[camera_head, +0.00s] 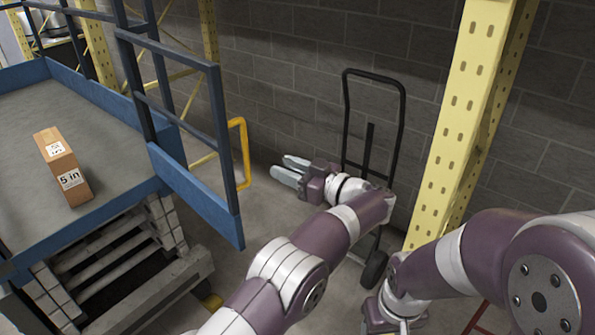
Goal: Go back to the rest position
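My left gripper (279,165) is held out in mid-view, its two pale grey fingers pointing left with a gap between them. It is empty and open. My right arm comes in from the right edge and bends down. The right gripper (388,316) shows only in part at the bottom edge, and its fingers cannot be made out. A brown cardboard box (66,172) with white "5 in" labels sits on the grey-topped blue platform (107,150) at the left, well apart from both grippers.
A black hand truck (403,130) stands against the grey block wall behind my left gripper. A yellow perforated rack post (468,120) rises beside my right arm. Dark blue railings (214,130) and a yellow bar (244,150) stand left of my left gripper.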

